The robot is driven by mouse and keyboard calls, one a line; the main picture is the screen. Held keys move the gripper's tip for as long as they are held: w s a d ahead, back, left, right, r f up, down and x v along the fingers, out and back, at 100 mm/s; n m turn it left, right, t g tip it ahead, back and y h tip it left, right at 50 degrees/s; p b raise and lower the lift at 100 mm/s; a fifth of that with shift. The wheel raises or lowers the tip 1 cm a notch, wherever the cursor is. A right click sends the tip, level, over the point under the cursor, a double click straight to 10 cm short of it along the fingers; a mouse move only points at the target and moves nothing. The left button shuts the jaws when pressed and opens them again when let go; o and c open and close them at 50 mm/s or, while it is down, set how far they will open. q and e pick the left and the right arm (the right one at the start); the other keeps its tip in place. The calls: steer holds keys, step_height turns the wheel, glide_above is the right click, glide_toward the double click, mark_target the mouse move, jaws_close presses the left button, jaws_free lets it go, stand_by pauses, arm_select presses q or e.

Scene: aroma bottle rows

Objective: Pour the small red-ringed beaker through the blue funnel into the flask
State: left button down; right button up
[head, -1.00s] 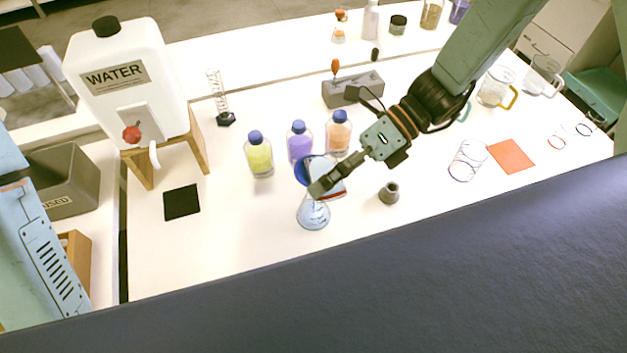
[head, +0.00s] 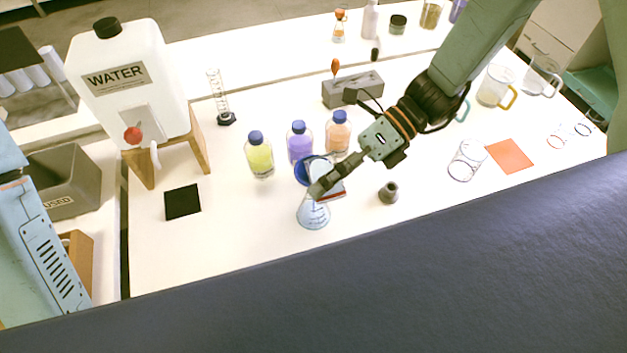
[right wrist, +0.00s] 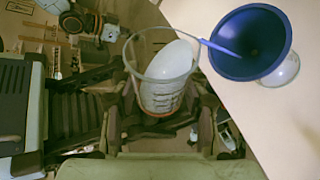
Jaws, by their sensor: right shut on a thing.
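My right gripper (head: 322,187) is shut on the small clear beaker (right wrist: 162,75), whose red ring shows near its base in the right wrist view. The beaker is tilted, its mouth toward the blue funnel (right wrist: 250,42), with pale liquid inside. A thin blue streak runs from the beaker's lip into the funnel. In the head view the funnel (head: 302,171) is partly hidden by the beaker and gripper. The conical flask (head: 313,215) stands below it with bluish contents; part of it shows behind the funnel in the wrist view (right wrist: 284,71). My left gripper is out of view.
Yellow (head: 259,157), purple (head: 299,146) and orange (head: 338,134) bottles stand just behind the funnel. A small grey container (head: 388,193) is to the right. A water tank (head: 125,80) and black mat (head: 182,202) are left. An orange mat (head: 510,156) lies right.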

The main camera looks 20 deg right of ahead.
steer(key=shift+f+m+g+p, duration=0.3)
steer(key=shift+m+g+p, duration=0.15)
steer(key=shift+p, duration=0.2)
stand_by(2.3)
steer(key=shift+f+m+g+p, duration=0.25)
steer(key=shift+m+g+p, duration=0.05)
steer(key=shift+m+g, duration=0.05)
stand_by(2.2)
steer(key=shift+w, duration=0.1)
stand_by(0.8)
steer(key=shift+w+r+m+g+p, duration=0.15)
steer(key=shift+w+m+g+p, duration=0.15)
steer(key=shift+m+g, duration=0.1)
stand_by(1.2)
